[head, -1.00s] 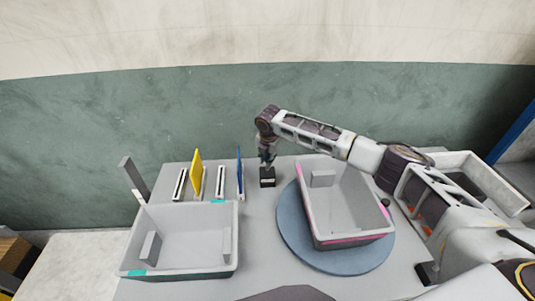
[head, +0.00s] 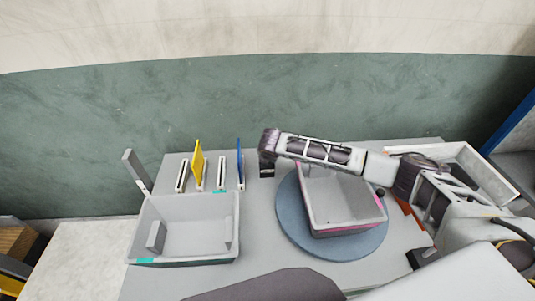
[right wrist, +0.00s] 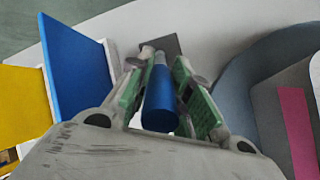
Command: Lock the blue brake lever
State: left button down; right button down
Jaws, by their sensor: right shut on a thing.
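The blue brake lever (right wrist: 160,98) shows in the right wrist view as a blue cylindrical handle with a grey upper part, over a dark base plate (right wrist: 168,45). My right gripper (right wrist: 156,80) has its green-lined fingers on both sides of the lever and is shut on it. In the head view the dark base (head: 266,170) stands at the table's back edge, left of the round blue turntable (head: 290,222). My right wrist is above it and hides the handle and fingers there. My left gripper is not in view.
A blue upright plate (right wrist: 78,65) and a yellow one (right wrist: 22,105) stand close left of my right gripper. In the head view, a grey bin (head: 190,250) is at the left, a pink-marked bin (head: 345,230) sits on the turntable, and a pale tray (head: 480,170) is at the back right.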

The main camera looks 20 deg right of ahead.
jog(key=shift+s+f, duration=0.1)
dwell(0.3)
jog(key=c, duration=1.3)
grip_release()
jog(key=shift+o, duration=0.2)
jog(key=v, duration=1.2)
jog(key=shift+s+a+f, duration=0.1)
jog(key=shift+s+f, duration=0.1)
jog(key=shift+s, duration=0.05)
